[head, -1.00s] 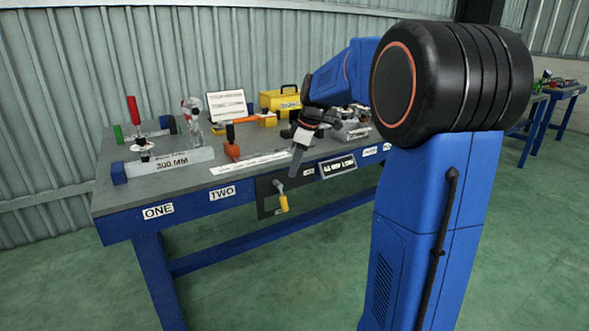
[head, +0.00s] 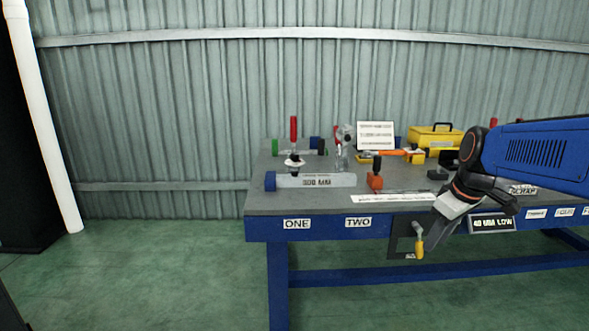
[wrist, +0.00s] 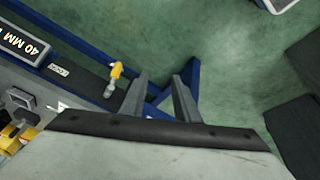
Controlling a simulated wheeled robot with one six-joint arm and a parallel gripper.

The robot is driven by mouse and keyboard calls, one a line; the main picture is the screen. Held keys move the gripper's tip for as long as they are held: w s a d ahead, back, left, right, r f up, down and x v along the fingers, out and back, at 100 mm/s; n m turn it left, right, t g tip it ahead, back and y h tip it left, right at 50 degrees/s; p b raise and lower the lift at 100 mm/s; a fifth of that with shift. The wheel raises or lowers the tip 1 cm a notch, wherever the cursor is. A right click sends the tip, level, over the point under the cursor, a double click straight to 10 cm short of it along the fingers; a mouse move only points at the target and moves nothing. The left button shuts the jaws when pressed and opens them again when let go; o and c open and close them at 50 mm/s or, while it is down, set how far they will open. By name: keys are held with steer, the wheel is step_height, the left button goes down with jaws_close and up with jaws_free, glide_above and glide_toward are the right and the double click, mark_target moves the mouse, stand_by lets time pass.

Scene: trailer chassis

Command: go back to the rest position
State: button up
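My gripper (head: 431,240) is in front of the workbench's front edge in the head view, pointing down and to the left. In the wrist view my gripper (wrist: 160,78) shows two grey fingers set apart with nothing between them. It is open and empty. A yellow-handled lever (head: 419,242) hangs on a dark plate at the bench front, just left of the fingers in the head view. The lever also shows in the wrist view (wrist: 115,75), beside the left finger. My blue arm comes in from the right.
The blue workbench (head: 258,204) carries a 300 mm bar (head: 318,181), red clamps, an orange-handled tool (head: 386,153), a white sign (head: 375,135) and a yellow toolbox (head: 434,138). The green floor (head: 150,270) left of the bench is clear. A white pipe (head: 40,120) stands far left.

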steer(key=s+a+f+m, duration=0.2)
steer(key=s, duration=0.5)
steer(key=s+a+f+m, duration=0.2)
steer(key=s+f, duration=0.1)
steer(key=s, duration=0.4)
steer(key=s+a+f+m+t, duration=0.1)
steer(key=s+a+f+m, duration=0.1)
steer(key=s, duration=0.5)
steer(key=shift+f+h, duration=0.4)
steer(key=shift+f, duration=0.3)
